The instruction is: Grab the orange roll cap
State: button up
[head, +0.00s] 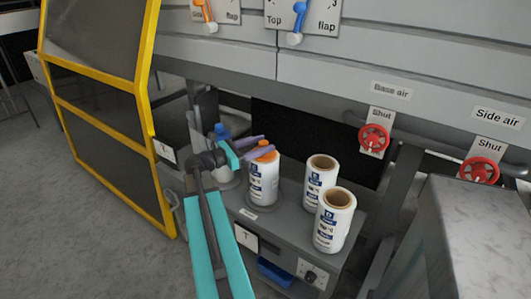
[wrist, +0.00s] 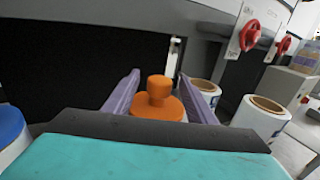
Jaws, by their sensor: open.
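The orange roll cap (head: 265,152) sits on top of a white labelled roll (head: 264,181) on the grey machine shelf. In the wrist view the orange cap (wrist: 158,99) shows a round knob on a wider disc. My gripper (head: 258,146) is open, with its purple fingers on either side of the cap. In the wrist view the fingers of my gripper (wrist: 168,88) stand left and right of the cap. I cannot tell whether they touch it. The lower part of the cap is partly hidden by the gripper body in the wrist view.
Two uncapped white rolls (head: 321,179) (head: 335,219) stand to the right. A blue cap (head: 222,131) is on a roll to the left, behind my arm. Red valve handles (head: 374,138) (head: 479,170) are on the right. A yellow-framed guard door (head: 100,80) stands at left.

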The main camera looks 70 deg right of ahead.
jog(key=shift+p+x, duration=0.35)
jog(key=shift+x, duration=2.25)
jog(key=shift+s+a+f, duration=0.1)
jog(key=shift+f, duration=0.05)
jog(key=shift+c, duration=0.2)
jog(key=c, duration=1.2)
